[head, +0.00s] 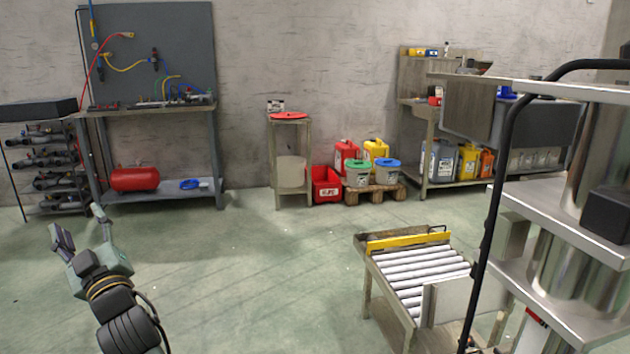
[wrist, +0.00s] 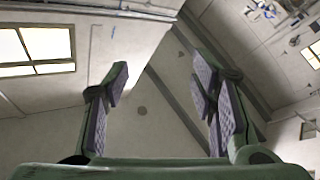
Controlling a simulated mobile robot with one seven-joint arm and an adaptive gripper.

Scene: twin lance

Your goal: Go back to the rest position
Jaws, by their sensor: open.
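My gripper (head: 83,228) shows at the lower left of the head view, raised over the bare floor with its fingers pointing up. Its two fingers stand wide apart with nothing between them. In the wrist view my gripper (wrist: 160,105) is also open and empty, with purple-grey pads on green fingers. My gripper touches nothing in either view.
A roller table (head: 415,270) with a yellow bar stands right of centre. A metal shelf rack (head: 560,210) fills the right edge. A workbench (head: 150,110) with hoses and a red tank (head: 135,179) stands at the back left. The floor (head: 250,270) between is clear.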

